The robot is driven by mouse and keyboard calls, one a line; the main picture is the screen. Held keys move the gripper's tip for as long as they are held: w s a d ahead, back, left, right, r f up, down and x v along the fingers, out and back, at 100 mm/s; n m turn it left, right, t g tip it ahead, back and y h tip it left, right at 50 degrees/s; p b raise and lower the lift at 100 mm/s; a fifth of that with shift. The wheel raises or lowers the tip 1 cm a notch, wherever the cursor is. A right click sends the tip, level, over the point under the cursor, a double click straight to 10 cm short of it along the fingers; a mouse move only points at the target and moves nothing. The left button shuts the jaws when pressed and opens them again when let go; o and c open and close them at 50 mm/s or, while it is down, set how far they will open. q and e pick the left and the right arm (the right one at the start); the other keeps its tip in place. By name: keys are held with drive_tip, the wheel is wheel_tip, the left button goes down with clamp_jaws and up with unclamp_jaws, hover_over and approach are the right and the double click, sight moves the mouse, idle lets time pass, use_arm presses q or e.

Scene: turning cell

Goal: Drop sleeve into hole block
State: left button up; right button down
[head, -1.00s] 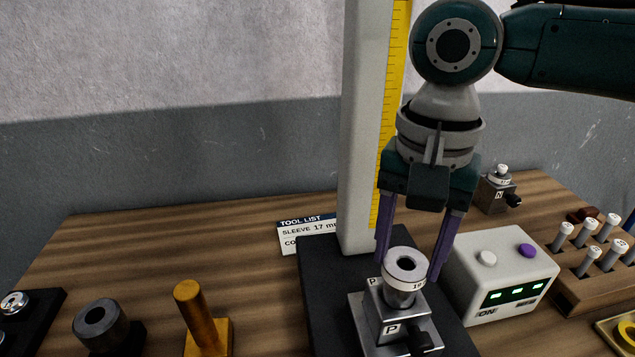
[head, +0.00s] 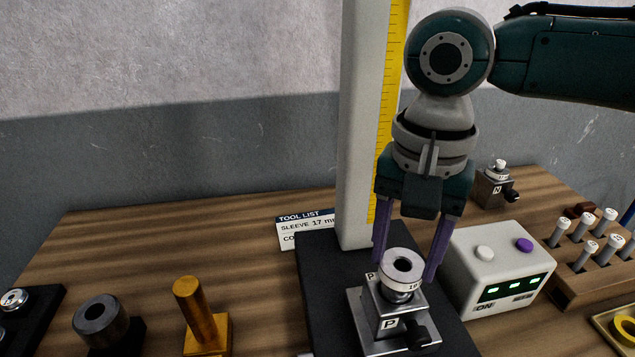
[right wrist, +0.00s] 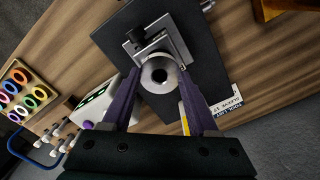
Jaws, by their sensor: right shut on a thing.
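The sleeve (head: 403,272) is a pale metal ring with a dark bore and a numbered label on its collar. It is upright at the top of the grey hole block (head: 374,309) marked P. My right gripper (head: 405,268) is shut on the sleeve, with one purple finger on each side. The sleeve's narrower lower part shows just above the block; how deep it sits is hidden. In the right wrist view the sleeve (right wrist: 159,75) lies between the fingertips, over the block. My left gripper is not in view.
The block stands on a black base (head: 325,290) before a grey column (head: 358,150) with a yellow scale. A white control box (head: 490,265) is close on the right. A gold post (head: 195,310) and dark ring (head: 101,322) stand left. A pin rack (head: 575,285) is far right.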

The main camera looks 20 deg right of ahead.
idle(0.3)
drive_tip(key=shift+f+b, duration=0.35)
drive_tip(key=shift+f, duration=0.85)
idle(0.3)
drive_tip(key=shift+c, duration=0.4)
unclamp_jaws()
wheel_tip(320, 180, up, 10)
idle(0.4)
